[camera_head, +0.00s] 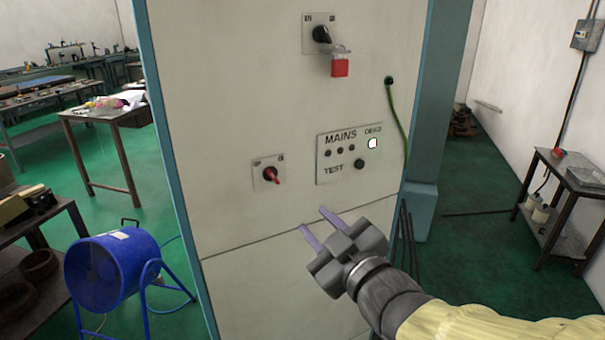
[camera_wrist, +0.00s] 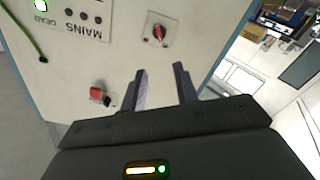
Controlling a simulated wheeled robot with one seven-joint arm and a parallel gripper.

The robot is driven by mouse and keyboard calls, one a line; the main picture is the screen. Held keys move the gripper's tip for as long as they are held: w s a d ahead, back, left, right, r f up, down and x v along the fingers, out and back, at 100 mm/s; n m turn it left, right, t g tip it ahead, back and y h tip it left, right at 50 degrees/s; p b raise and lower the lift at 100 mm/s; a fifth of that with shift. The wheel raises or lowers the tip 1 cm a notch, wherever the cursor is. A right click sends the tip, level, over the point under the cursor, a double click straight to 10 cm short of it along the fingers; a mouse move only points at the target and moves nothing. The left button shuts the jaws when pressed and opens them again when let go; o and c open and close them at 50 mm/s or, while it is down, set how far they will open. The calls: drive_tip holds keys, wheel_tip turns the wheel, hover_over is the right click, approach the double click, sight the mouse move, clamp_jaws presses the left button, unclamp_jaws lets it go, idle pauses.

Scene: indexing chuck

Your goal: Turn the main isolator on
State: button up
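A pale cabinet (camera_head: 225,110) carries two rotary switches; neither shows a readable name. The upper one has a black knob (camera_head: 321,34) with a red padlock (camera_head: 340,67) hanging at it. The lower left one has a red handle (camera_head: 271,175), slanting slightly from vertical. Both also show in the wrist view, the red handle (camera_wrist: 158,32) and the padlock (camera_wrist: 96,92). My gripper (camera_head: 314,219) is open and empty, below and right of the red handle.
A green cable (camera_head: 398,120) hangs at the cabinet's right side. A blue fan (camera_head: 112,267) stands on the floor at left, with benches (camera_head: 98,125) behind. A small table (camera_head: 570,185) stands at right. The cabinet face around the gripper is clear.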

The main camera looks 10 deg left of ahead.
drive_tip(key=shift+s+a, duration=0.1)
drive_tip(key=p, duration=1.4)
approach(274, 178)
drive_tip(key=p+x, duration=0.1)
drive_tip(key=x, duration=0.2)
drive_tip(key=p+x, duration=0.2)
drive_tip(key=x, duration=0.2)
drive_tip(key=shift+a+r, duration=0.2)
drive_tip(key=shift+w+a+f+p, duration=0.15)
drive_tip(key=shift+w+a+p, duration=0.2)
drive_tip(key=shift+w, duration=0.25)
clamp_jaws()
